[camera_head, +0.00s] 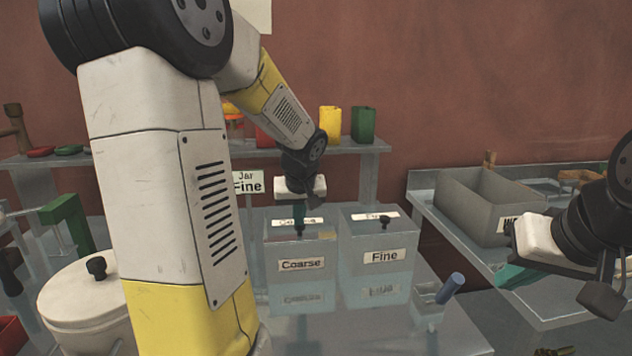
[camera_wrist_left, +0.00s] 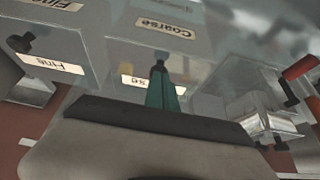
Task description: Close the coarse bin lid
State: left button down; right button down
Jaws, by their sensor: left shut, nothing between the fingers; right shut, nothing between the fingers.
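The coarse bin (camera_head: 302,247) is a grey box with a "Coarse" label on its front. It stands on the bench left of the fine bin (camera_head: 378,240). The coarse bin lid (camera_head: 275,221) lies flat on top, partly hidden by my left gripper (camera_head: 299,228). The left gripper points down at the lid, its green fingers shut and empty, at or just above the dark knob; contact cannot be told. The left wrist view also shows the left gripper (camera_wrist_left: 161,72) against the coarse bin (camera_wrist_left: 180,50). My right gripper (camera_head: 510,277) is shut and empty over the right bench.
A white lidded pot (camera_head: 85,305) stands at the left. A small clear tray with a blue-handled tool (camera_head: 451,288) sits right of the bins. A grey open box (camera_head: 487,205) stands on the right bench. Coloured cups (camera_head: 363,124) line the back shelf.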

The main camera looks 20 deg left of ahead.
pick_arm(q)
jog(key=w+v, duration=0.1)
jog(key=v, duration=1.2)
jog(key=s+d+f+m+h, duration=0.2)
jog(key=s+d+m, duration=0.1)
jog(key=s, duration=0.5)
jog(key=s+d+f+m+t+h, duration=0.1)
jog(key=s+d+f+m+h, duration=0.1)
jog(key=s+d, duration=0.4)
jog(key=s, duration=0.3)
jog(key=shift+m+h, duration=0.3)
jog(key=shift+m, duration=0.1)
jog(key=shift+d, duration=0.1)
